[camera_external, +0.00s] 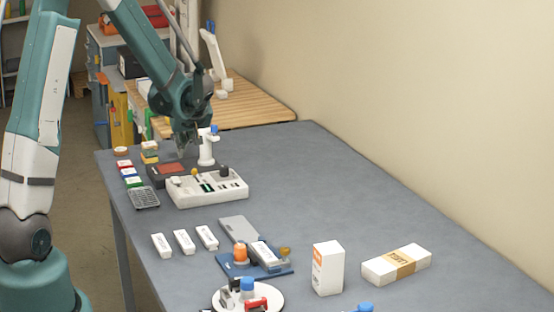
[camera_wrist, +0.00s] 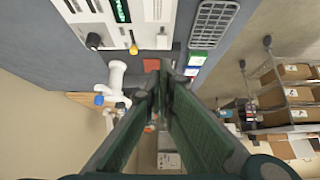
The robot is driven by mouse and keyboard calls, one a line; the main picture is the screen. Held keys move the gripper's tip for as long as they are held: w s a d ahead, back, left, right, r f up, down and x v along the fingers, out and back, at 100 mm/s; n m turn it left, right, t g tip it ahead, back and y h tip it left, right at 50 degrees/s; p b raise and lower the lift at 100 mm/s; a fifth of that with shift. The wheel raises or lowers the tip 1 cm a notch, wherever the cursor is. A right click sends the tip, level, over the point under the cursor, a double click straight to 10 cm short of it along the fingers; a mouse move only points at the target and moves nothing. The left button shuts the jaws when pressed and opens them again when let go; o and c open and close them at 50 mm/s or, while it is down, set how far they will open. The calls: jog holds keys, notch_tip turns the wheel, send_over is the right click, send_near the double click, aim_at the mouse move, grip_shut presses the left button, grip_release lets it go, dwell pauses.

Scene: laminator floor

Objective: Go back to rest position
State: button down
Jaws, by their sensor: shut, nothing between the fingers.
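My gripper (camera_external: 184,143) is shut and empty. It hangs above the far end of the grey table (camera_external: 300,190), over the dark box with a red top (camera_external: 171,169) and beside a white stand with a blue cap (camera_external: 207,147). In the wrist view my gripper (camera_wrist: 158,68) points past the table's far edge, with the white stand (camera_wrist: 115,78) to its left. I cannot tell how far its tips are above the dark box.
A white control panel (camera_external: 208,190) and a calculator (camera_external: 144,197) lie near my gripper. White blocks, a blue fixture (camera_external: 240,266), an upright carton (camera_external: 327,268) and a banded box (camera_external: 397,264) occupy the near half. The table's right side is clear, beside a wall.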

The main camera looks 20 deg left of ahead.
jog(key=s+d+r+m+h+b, duration=0.1)
jog(key=s+r+m+h, duration=0.1)
jog(key=s+r, duration=0.55)
jog(key=s+d+r+m+h, duration=0.1)
jog(key=s+r+m, duration=0.3)
jog(key=s, duration=0.7)
jog(key=s+d+r+m+t+h+b, duration=0.1)
jog(key=s+d+m+h, duration=0.1)
jog(key=s, duration=1.8)
jog(key=shift+s+d+m+h+b, duration=0.15)
jog(key=shift+d+m+h+b, duration=0.3)
jog(key=shift+d, duration=0.75)
dwell(1.2)
